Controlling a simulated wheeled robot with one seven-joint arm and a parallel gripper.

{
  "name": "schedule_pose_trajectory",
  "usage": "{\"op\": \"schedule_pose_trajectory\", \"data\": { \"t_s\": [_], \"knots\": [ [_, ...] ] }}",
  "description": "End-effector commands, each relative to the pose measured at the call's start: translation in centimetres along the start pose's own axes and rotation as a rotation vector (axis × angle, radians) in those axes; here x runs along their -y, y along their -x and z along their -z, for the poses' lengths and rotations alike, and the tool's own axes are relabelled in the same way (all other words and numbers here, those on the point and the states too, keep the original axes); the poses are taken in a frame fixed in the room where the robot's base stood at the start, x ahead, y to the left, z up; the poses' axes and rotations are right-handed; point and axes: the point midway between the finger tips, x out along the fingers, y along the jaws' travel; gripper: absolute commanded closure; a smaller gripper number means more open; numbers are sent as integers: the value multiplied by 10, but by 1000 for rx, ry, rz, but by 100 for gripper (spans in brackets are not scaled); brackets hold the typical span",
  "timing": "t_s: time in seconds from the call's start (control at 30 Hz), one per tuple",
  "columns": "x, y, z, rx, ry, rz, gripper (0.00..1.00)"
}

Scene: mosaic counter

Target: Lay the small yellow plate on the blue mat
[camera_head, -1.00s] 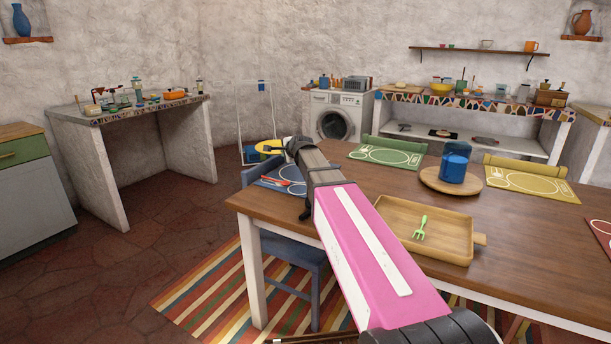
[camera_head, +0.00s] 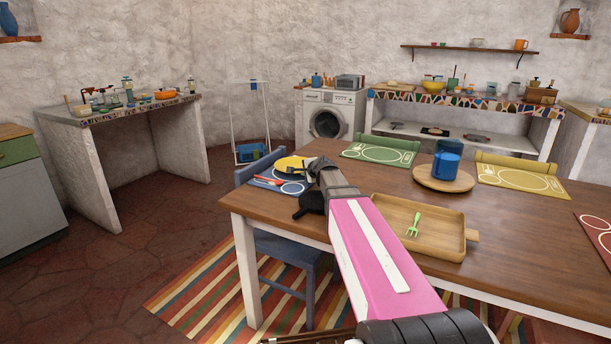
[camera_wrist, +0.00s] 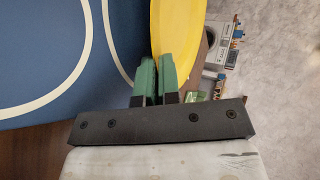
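The small yellow plate (camera_head: 292,165) is at the blue mat (camera_head: 293,188) on the table's left end, over its far part. It also shows large in the wrist view (camera_wrist: 180,28), seen at a steep angle. My gripper (camera_wrist: 157,72) has its green fingers closed on the plate's rim. The blue mat with white outlines fills the left of the wrist view (camera_wrist: 45,60). I cannot tell whether the plate touches the mat. In the head view my arm hides the fingertips.
Red cutlery (camera_head: 267,180) lies on the blue mat's left part. A wooden tray (camera_head: 390,232) with a green fork (camera_head: 413,225) is right of my arm. A green mat (camera_head: 380,153) and a yellow mat (camera_head: 510,180) lie farther back.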

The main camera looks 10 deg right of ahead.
Motion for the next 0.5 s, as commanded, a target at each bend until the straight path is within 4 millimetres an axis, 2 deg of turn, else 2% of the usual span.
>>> {"op": "schedule_pose_trajectory", "data": {
  "t_s": [0.1, 0.43, 0.47, 0.5],
  "knots": [
    [-10, -5, 0, 0, -1, 0, 100],
    [-12, -6, 0, 0, -1, 0, 100],
    [-12, -6, 0, 0, 0, 0, 86],
    [-12, -6, 0, 0, 0, 0, 86]
  ]
}}
